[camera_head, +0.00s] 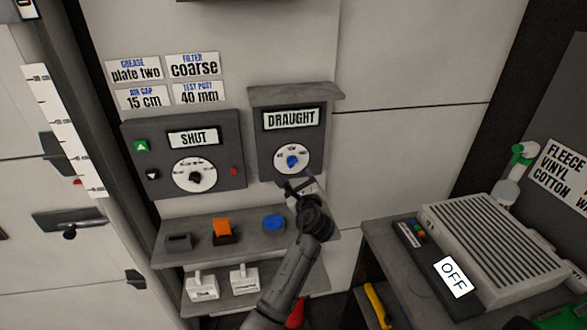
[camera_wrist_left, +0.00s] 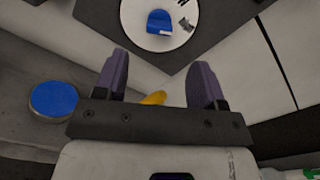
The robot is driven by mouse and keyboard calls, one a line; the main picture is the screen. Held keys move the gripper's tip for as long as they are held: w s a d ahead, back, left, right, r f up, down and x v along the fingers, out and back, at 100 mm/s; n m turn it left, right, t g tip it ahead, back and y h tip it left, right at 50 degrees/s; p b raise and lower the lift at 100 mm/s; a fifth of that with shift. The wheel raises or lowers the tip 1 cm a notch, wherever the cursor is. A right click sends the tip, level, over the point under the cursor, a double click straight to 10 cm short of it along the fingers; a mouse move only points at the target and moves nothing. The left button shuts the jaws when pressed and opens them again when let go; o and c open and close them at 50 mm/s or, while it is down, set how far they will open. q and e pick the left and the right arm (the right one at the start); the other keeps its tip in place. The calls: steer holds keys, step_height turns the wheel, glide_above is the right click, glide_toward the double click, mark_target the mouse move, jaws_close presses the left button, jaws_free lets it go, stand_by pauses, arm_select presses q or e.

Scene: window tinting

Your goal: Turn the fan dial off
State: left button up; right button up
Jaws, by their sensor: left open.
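The dial (camera_head: 300,149) on the dark panel labelled DRAUGHT (camera_head: 266,143) has a white round face and a blue knob (camera_head: 292,161). No label that I can read says fan. The knob's exact setting is too small to read. In the left wrist view the blue knob (camera_wrist_left: 160,22) sits on its white face beyond the fingertips. My left gripper (camera_head: 297,186) is open and empty, just below the dial and apart from it. Its two purple-grey fingers (camera_wrist_left: 162,72) stand wide apart in the left wrist view. My right gripper is not in view.
A SHUT panel (camera_head: 230,160) with its own dial is left of the DRAUGHT panel. Below, a shelf (camera_head: 190,257) holds an orange item (camera_head: 222,230) and a blue disc (camera_head: 273,223). A ribbed grey unit (camera_head: 490,235) with an OFF sign (camera_head: 453,277) stands at right.

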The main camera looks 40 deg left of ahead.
mark_target(293, 165)
arm_select(q)
steer(key=b+x, duration=0.1)
steer(key=x, duration=0.6)
steer(key=shift+w+a, duration=0.2)
steer(key=shift+a, duration=0.05)
steer(key=shift+w+a+b, duration=0.3)
steer(key=shift+a+b, duration=0.05)
steer(key=shift+a, duration=0.05)
steer(key=shift+c, duration=0.5)
steer(key=c, duration=0.8)
